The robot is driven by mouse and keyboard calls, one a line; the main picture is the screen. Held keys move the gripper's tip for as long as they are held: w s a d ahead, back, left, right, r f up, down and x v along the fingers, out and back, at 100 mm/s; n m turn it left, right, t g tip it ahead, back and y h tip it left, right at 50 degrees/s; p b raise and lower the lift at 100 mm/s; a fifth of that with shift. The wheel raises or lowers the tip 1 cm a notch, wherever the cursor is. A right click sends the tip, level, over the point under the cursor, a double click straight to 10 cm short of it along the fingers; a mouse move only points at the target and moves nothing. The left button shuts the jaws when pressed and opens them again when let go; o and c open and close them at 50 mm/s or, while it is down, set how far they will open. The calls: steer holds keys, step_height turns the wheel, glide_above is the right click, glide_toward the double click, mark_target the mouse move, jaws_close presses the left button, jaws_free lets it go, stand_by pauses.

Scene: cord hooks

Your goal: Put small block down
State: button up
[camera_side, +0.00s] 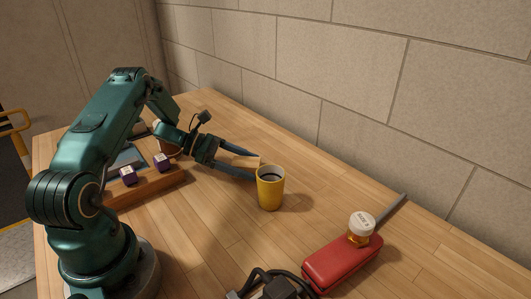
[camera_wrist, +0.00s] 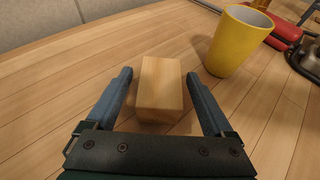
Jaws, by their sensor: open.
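A small light-wood block (camera_wrist: 161,88) rests on the wooden table in the wrist view, between the two blue fingers of my gripper (camera_wrist: 163,92). The fingers are spread, with a gap to the block on each side. In the side view my gripper (camera_side: 246,167) is low over the table, behind and left of the yellow cup. A bit of the block (camera_side: 253,161) shows between the fingers there; the rest is hidden by the near finger.
The yellow cup (camera_wrist: 240,40) stands just right of my right finger; it also shows in the side view (camera_side: 270,188). A red case (camera_side: 341,262) with a white-capped bottle (camera_side: 361,229) and a dark cord (camera_side: 268,284) lie nearer. Purple boxes (camera_side: 128,175) sit left. The table behind is clear.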

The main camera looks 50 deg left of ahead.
steer(key=v, duration=0.5)
steer(key=shift+s+a+r, duration=0.15)
steer(key=shift+a+r, duration=0.05)
steer(key=w+r+n+t+y, duration=0.25)
steer(key=w+r+n, duration=0.2)
steer(key=r, duration=0.35)
steer(key=w+r+n+t+y, duration=0.25)
steer(key=w+r+n, duration=0.2)
steer(key=r, duration=0.35)
step_height(320, 180, up, 6)
steer(key=n+g+y, duration=0.3)
steer(key=n+y, duration=0.6)
steer(key=n, duration=1.7)
glide_above(239, 160)
steer(key=s+d, duration=0.2)
steer(key=d, duration=0.3)
steer(key=s+d+f+n+g+h, duration=0.2)
steer(key=s+d+f+n+g, duration=0.1)
steer(key=s, duration=0.5)
steer(key=s+d+f+n+g+h, duration=0.2)
steer(key=s+d+f+n+g, duration=0.1)
steer(key=s+d+f+n, duration=0.2)
steer(key=s+d+n, duration=0.2)
steer(key=s+d, duration=0.1)
steer(key=shift+d+f, duration=0.25)
steer(key=shift+f, duration=0.15)
